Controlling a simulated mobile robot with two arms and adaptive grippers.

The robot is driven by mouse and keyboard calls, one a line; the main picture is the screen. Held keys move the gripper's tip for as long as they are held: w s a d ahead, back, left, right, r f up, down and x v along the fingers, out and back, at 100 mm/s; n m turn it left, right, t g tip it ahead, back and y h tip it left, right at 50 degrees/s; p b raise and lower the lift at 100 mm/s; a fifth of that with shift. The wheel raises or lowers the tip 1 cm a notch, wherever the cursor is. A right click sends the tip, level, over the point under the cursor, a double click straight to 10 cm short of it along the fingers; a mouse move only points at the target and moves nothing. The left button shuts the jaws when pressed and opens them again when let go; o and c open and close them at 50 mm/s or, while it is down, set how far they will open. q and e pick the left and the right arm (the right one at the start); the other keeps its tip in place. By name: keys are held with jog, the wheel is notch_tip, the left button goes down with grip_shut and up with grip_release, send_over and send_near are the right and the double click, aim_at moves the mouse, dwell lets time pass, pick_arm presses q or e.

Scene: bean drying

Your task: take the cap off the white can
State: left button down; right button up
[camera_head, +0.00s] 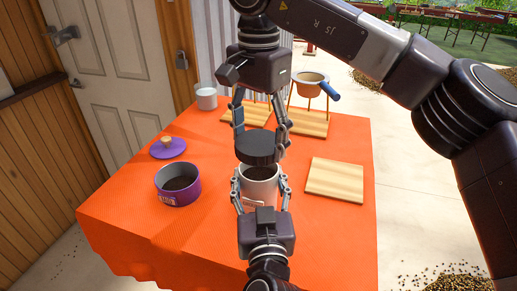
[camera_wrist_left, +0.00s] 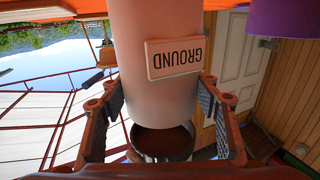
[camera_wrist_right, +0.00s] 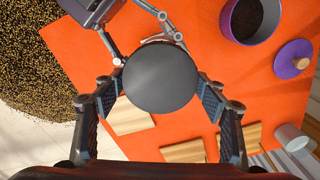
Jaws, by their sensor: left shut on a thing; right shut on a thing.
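The white can (camera_head: 259,190) stands upright over the orange table, and its "GROUND" label shows upside down in the left wrist view (camera_wrist_left: 178,57). My left gripper (camera_head: 261,181) is shut around the can's sides. The dark round cap (camera_head: 257,148) is apart from the can, just above its mouth. My right gripper (camera_head: 260,138) is shut on the cap from above, one finger on each side. Brown contents show in the can's open mouth. In the right wrist view the cap (camera_wrist_right: 160,78) hides most of the can.
On the orange table (camera_head: 225,235) stand a purple pot (camera_head: 166,196) and its purple lid (camera_head: 168,148) at left. A white cup (camera_head: 206,97) and a dripper stand (camera_head: 310,88) are behind. A wooden board (camera_head: 335,180) lies at right. The front table area is clear.

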pick_arm(q)
jog(key=c, duration=0.6)
grip_release()
jog(key=shift+c, duration=0.2)
jog(key=shift+s, duration=0.1)
